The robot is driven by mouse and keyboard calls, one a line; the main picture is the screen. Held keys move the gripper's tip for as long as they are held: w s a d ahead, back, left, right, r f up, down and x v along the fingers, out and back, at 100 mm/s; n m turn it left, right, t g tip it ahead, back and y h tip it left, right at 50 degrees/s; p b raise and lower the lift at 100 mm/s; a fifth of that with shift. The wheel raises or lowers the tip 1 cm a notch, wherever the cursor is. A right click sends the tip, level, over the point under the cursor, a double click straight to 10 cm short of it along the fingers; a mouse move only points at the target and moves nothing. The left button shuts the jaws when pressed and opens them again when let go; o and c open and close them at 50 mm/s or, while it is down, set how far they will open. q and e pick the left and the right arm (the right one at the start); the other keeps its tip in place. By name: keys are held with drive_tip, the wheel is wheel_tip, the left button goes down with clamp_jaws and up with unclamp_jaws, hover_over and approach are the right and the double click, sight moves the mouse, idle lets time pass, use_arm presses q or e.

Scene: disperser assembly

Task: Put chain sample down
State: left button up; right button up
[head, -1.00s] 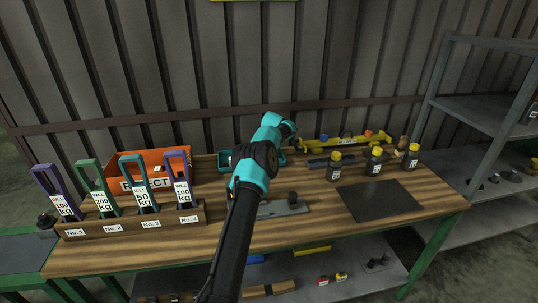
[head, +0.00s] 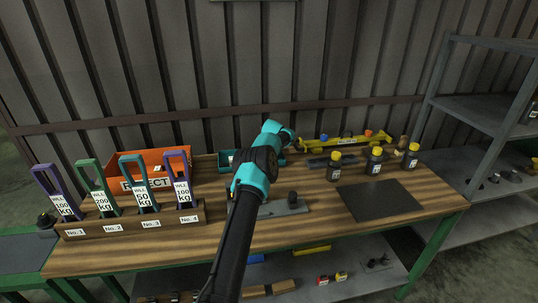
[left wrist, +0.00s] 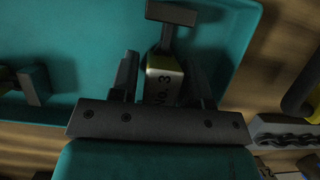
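The chain sample, a metal block marked No. 3 (left wrist: 163,82) with a dark T-shaped end, is in the left wrist view over the teal tray (left wrist: 95,40). My left gripper (left wrist: 163,75) has one finger on each side of it, with narrow gaps showing, so it looks open around the block. Whether the block rests on the tray floor is hard to tell. Another dark piece (left wrist: 33,85) lies at the left in the tray. In the head view the teal tray (head: 224,162) is partly hidden behind my left arm, and the fingers are hidden. My right gripper is not in view.
An orange reject bin (head: 165,160) stands behind a wooden rack (head: 130,222) of labelled slings. A yellow beam (head: 345,141), several yellow-capped bottles (head: 334,170) and a dark mat (head: 380,200) are to the right. A grey plate (head: 285,209) lies by my arm.

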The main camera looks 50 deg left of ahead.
use_arm(q)
drive_tip(key=shift+o, duration=1)
drive_tip(key=shift+r, duration=0.1)
drive_tip(key=shift+r, duration=0.2)
drive_tip(key=v, duration=1.1)
drive_tip(key=shift+r, duration=0.35)
drive_tip(key=shift+s+d, duration=0.1)
